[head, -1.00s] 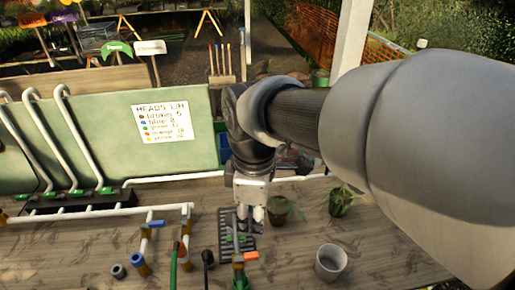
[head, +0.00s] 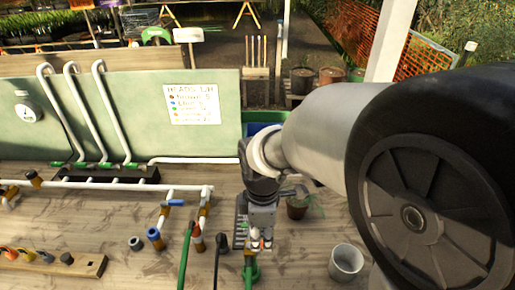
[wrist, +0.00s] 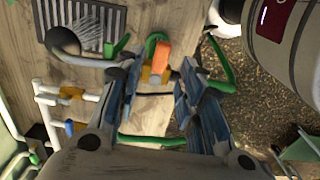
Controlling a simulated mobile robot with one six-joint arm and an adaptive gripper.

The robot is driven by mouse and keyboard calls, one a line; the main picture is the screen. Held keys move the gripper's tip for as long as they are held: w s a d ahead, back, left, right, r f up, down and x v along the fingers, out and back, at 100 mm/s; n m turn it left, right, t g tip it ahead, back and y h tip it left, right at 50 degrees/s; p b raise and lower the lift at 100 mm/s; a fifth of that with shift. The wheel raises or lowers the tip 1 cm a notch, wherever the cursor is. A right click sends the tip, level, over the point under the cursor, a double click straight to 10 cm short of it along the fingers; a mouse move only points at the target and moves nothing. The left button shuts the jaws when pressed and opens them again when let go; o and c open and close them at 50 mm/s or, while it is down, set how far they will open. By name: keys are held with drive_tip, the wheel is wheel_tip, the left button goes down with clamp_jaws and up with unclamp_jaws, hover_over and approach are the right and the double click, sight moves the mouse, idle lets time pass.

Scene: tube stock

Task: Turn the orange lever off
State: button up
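The orange lever (wrist: 161,57) shows in the wrist view, on a brass valve (wrist: 153,76). It lies between and slightly beyond the fingertips of my gripper (wrist: 162,72). My gripper is open, with a gap on both sides of the lever; I cannot tell whether either finger touches it. In the head view my gripper (head: 258,240) points down over the valve and hides most of it and the lever. A green hose fitting (head: 251,272) shows just below it.
A pipe with a blue lever (head: 176,202) stands to the left. A green hose (head: 185,255) rises at the left.

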sight(261, 242)
drive_tip(key=shift+f+b, duration=0.3)
drive_tip(key=shift+f, duration=1.3)
clamp_jaws()
